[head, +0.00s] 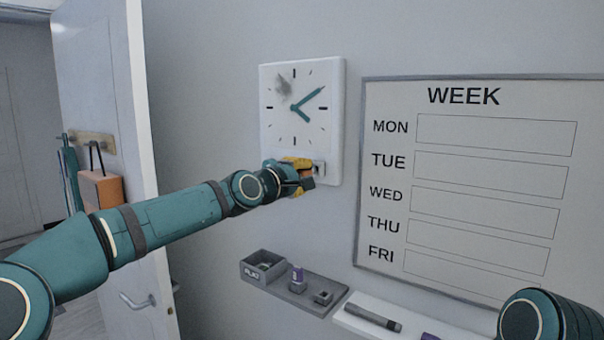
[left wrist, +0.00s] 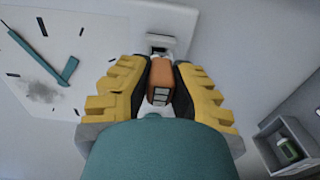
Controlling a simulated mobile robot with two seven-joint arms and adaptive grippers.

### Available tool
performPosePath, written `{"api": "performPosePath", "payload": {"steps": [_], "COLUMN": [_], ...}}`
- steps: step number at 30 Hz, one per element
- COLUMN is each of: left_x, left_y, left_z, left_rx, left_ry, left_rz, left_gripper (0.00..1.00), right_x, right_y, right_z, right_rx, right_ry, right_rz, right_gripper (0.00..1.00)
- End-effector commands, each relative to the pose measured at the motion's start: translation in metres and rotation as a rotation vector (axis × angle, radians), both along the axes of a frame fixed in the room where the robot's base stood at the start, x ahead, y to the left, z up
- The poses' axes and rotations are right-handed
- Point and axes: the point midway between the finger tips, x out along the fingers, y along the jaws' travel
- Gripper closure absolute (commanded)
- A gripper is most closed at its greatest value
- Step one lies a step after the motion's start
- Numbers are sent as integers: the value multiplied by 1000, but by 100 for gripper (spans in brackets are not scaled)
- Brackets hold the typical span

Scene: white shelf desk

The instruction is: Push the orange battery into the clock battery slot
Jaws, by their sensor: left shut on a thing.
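The white square clock (head: 302,80) hangs on the wall, with teal hands and a grey smudge on its face. Its battery slot (head: 319,168) is at the lower edge and also shows in the left wrist view (left wrist: 160,42). My left gripper (head: 304,176), with yellow fingers, is at the clock's lower edge. In the left wrist view the gripper (left wrist: 161,72) is shut on the orange battery (left wrist: 162,76), which lies between its fingers just in front of the slot. Whether the battery touches the slot cannot be told. My right gripper is out of view.
A marker (head: 373,317) lies on a white ledge under the WEEK board (head: 480,180). An open door (head: 105,120) stands left.

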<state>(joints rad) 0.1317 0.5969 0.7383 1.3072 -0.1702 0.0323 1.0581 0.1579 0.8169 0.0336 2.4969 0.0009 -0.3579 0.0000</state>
Motion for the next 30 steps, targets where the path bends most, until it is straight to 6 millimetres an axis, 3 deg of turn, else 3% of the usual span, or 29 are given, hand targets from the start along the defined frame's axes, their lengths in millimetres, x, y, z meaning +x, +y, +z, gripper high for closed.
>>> {"api": "performPosePath", "payload": {"steps": [7, 8, 9, 10, 22, 30], "left_x": [5, 5, 5, 5, 2, -25], "left_y": [-4, -4, -4, -4, 0, 22], "left_z": [-2, -2, -3, -3, -1, -1], "left_rx": [2, 2, 2, 2, 1, 1], "left_ry": [6, 6, 5, 5, 3, 3], "left_rz": [-2, -2, -2, -2, 0, 3], "left_gripper": [100, 75, 61, 53, 53, 53], "right_x": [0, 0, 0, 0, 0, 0], "right_y": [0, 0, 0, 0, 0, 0], "right_z": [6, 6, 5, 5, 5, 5], "right_rx": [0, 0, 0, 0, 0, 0], "right_ry": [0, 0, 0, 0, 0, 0], "right_rz": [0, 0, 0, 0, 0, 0], "right_gripper": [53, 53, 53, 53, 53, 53]}}
